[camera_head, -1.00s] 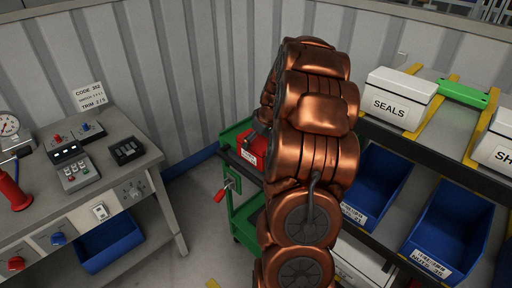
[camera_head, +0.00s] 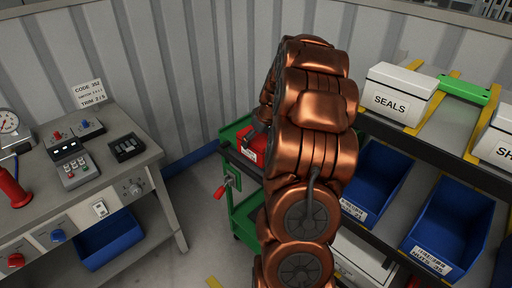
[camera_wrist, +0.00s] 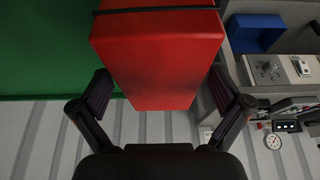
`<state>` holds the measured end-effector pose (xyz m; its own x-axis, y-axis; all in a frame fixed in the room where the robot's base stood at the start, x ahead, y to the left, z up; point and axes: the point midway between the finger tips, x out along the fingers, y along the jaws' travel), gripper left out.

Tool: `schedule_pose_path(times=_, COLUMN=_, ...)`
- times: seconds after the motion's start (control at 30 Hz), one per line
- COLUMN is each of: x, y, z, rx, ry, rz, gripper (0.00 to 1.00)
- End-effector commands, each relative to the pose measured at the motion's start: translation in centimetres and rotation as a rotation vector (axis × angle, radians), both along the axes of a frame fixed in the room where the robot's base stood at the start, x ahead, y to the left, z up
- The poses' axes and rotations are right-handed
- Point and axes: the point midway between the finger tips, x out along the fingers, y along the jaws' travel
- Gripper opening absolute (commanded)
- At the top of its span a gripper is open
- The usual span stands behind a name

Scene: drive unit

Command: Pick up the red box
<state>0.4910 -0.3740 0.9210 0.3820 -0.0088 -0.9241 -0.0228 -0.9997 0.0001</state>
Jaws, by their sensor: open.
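The red box (camera_wrist: 155,60) fills the upper middle of the wrist view, with a dark band across its far part. It rests on the green surface of a cart. My gripper (camera_wrist: 168,92) is open, with one finger on each side of the box's near end. I cannot tell whether the fingers touch it. In the head view the red box (camera_head: 254,147) shows only in part on the green cart (camera_head: 238,181), with a white label on its side. My copper arm hides the rest of it and most of my gripper.
A grey workbench (camera_head: 150,160) with control boxes stands at the left. A shelf with blue bins (camera_head: 441,226) and a white SEALS box (camera_head: 398,92) stands at the right. A corrugated wall (camera_head: 190,70) closes off the back. A red-handled lever (camera_head: 219,193) sticks out from the cart.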

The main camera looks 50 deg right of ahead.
Motion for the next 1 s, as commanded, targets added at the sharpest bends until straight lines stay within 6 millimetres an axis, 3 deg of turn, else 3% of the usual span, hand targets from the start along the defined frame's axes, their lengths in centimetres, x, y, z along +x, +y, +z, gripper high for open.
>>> schedule_pose_path(times=0.6, x=0.0, y=0.01, z=-0.19, rx=0.0, ry=0.0, rz=0.0, gripper=1.0)
schedule_pose_path(times=1.0, x=0.01, y=0.0, z=-0.18, rx=0.0, ry=0.0, rz=0.0, gripper=0.58)
